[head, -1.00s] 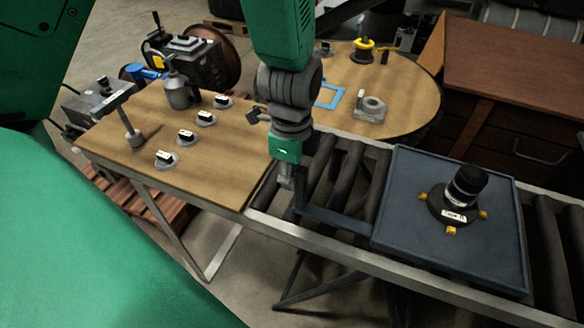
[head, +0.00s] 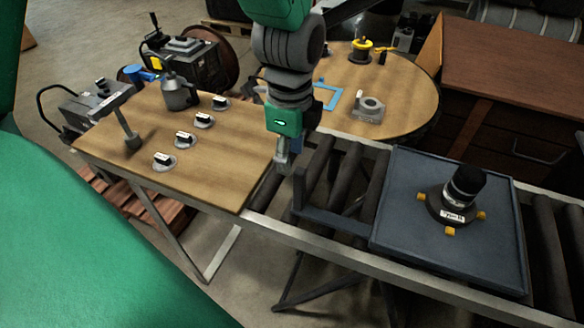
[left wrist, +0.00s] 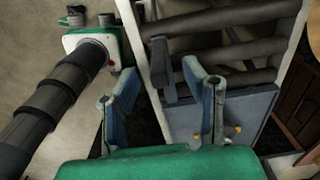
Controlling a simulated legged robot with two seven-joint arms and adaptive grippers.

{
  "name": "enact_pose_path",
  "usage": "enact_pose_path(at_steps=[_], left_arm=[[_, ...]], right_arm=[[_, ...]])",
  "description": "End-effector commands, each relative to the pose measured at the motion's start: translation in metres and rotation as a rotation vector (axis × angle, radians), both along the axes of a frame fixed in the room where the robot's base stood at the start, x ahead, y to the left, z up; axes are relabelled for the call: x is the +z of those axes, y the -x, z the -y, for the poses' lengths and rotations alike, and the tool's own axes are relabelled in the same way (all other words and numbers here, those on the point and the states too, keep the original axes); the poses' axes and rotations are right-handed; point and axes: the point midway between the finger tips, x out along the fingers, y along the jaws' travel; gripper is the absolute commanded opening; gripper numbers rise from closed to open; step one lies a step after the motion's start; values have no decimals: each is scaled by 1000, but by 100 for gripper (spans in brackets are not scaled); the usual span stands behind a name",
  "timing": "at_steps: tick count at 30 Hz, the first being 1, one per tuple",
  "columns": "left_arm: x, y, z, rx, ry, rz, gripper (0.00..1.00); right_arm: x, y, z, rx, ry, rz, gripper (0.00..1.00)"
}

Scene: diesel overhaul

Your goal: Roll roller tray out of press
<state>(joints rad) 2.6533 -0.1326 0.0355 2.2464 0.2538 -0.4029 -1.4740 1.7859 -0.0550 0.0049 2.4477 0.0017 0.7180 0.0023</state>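The roller tray (head: 400,190) is a flat dark blue-grey tray on the rollers at the right of the head view. A dark bar handle (head: 335,219) runs left from it and ends in an upright post. A black part with yellow fittings (head: 460,198) stands on the tray. My left gripper (head: 283,165) hangs just above and left of the post, apart from it. In the left wrist view, the gripper's two fingers (left wrist: 160,100) are spread with nothing held between them. The tray (left wrist: 243,108) and handle lie beyond them. My right gripper does not show.
The roller conveyor (head: 340,165) has bare rollers left of the tray. A wooden table (head: 225,165) with several small labelled parts adjoins its left end. A round table (head: 405,95) stands behind, and a brown cabinet (head: 515,90) stands behind the tray.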

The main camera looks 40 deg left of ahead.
Motion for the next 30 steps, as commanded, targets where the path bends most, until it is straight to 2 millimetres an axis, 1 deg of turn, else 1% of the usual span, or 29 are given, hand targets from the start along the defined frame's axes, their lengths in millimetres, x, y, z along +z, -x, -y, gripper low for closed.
enact_pose_path(at_steps=[1,3,6,10,15,30], left_arm=[[13,-2,0,1,0,7,40],[27,-2,0,0,2,7,40],[43,-3,0,0,1,4,40],[57,-3,0,2,1,1,40],[63,-2,0,1,0,1,40],[62,-2,0,1,0,0,40]], right_arm=[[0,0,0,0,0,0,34],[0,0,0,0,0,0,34],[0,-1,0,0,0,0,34],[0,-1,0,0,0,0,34],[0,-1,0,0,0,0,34],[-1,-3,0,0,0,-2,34]])
